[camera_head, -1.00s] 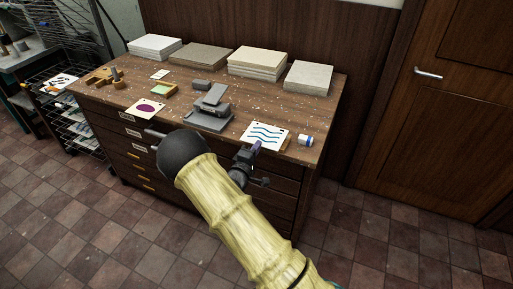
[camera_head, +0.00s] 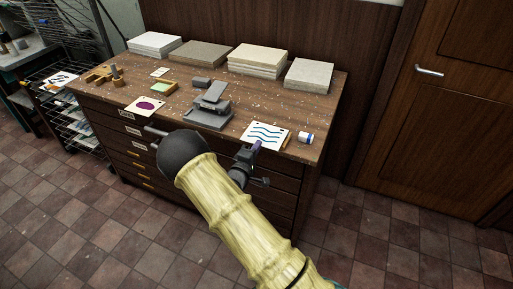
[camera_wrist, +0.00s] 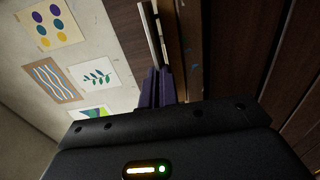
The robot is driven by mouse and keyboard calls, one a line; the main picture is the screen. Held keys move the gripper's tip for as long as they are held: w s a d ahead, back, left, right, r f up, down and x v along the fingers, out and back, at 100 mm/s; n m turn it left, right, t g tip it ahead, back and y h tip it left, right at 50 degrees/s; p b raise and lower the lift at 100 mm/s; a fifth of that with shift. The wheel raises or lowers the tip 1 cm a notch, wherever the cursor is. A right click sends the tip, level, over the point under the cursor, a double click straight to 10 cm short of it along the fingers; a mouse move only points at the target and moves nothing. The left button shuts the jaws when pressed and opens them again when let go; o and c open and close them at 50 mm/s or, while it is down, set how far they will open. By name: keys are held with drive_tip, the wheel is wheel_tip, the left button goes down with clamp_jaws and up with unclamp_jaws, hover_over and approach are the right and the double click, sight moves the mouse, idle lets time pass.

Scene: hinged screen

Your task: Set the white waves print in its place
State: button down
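The white waves print (camera_head: 265,134), a white sheet with blue wavy lines, lies at the front right of the cabinet top, with a tan edge showing at its right. My gripper (camera_head: 254,147) is at the print's near edge, by the cabinet's front. In the wrist view its two purple fingers (camera_wrist: 159,88) stand close together. A thin white strip (camera_wrist: 156,32), seemingly the sheet seen edge-on, runs toward them. Whether the fingers grip it cannot be made out. The hinged grey stand (camera_head: 208,111) is left of the print.
A white-and-blue roll (camera_head: 305,138) stands just right of the print. A purple-oval print (camera_head: 145,106) lies at the front left. Several paper stacks (camera_head: 258,61) line the back. A rack (camera_head: 82,120) stands left. Wall prints (camera_wrist: 51,80) show in the wrist view.

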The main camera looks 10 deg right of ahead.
drive_tip(key=shift+f, duration=0.45)
drive_tip(key=c, duration=1.6)
unclamp_jaws()
drive_tip(key=b+v, duration=0.2)
drive_tip(key=v, duration=1.5)
drive_tip(key=shift+s+a, duration=0.1)
